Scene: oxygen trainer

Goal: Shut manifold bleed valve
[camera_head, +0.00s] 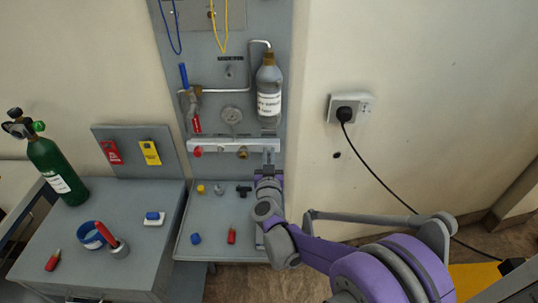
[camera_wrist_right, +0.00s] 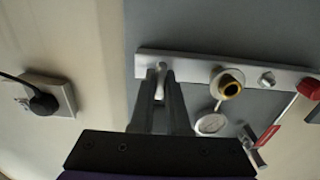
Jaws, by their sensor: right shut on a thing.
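The manifold (camera_head: 220,146) is a pale metal bar across the grey wall panel. My right gripper (camera_head: 269,158) reaches up to its right end from below. In the right wrist view the gripper's two dark fingers (camera_wrist_right: 161,84) are shut on a small silver stem (camera_wrist_right: 162,67) under the end of the manifold (camera_wrist_right: 195,64); this appears to be the bleed valve. The fingers hide most of it, so its turn position cannot be told. My left gripper is not in view.
A brass fitting (camera_wrist_right: 231,86) and a red knob (camera_head: 197,152) sit along the manifold. Loose parts, including a red one (camera_head: 231,236), lie on the shelf below. A black-corded plug (camera_head: 345,114) is at right.

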